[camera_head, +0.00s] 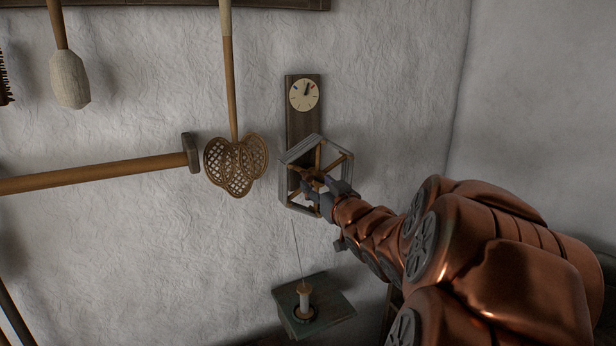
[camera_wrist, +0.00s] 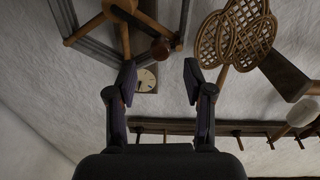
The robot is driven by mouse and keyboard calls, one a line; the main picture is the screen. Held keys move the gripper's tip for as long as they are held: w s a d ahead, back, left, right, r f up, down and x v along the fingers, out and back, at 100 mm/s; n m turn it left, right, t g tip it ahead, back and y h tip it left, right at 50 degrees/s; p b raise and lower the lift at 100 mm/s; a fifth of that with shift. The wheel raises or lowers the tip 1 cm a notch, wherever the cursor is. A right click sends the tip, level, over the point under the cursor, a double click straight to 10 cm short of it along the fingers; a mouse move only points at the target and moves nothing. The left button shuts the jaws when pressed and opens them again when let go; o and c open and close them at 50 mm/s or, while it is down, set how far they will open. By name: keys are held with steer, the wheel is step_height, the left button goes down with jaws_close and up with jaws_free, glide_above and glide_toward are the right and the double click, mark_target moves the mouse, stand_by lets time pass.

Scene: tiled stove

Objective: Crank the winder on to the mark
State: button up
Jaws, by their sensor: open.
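The winder (camera_head: 286,188) is a grey many-sided reel with wooden spokes on a dark wall board (camera_head: 302,125). Above it is a pale round dial (camera_head: 303,95) with small coloured marks and a dark hand pointing up, slightly right. In the wrist view the reel frame (camera_wrist: 95,52) is at top left and a brown crank knob (camera_wrist: 161,48) at top centre. My gripper (camera_head: 322,190) is at the reel's front and hides part of it. In the wrist view my gripper (camera_wrist: 160,78) is open, its fingertips apart, with the knob just beyond the gap; I see no contact.
A thread runs down from the reel to a spool (camera_head: 304,298) on a green shelf (camera_head: 340,308). A woven beater (camera_head: 237,165) and a long-handled hammer (camera_head: 100,173) are close on the left. A peg rail (camera_wrist: 230,126) shows in the wrist view. The wall to the upper right is bare.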

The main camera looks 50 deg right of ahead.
mark_target(310, 178)
steer(key=shift+p+x, duration=0.45)
steer(key=shift+x, duration=2.65)
jaws_close()
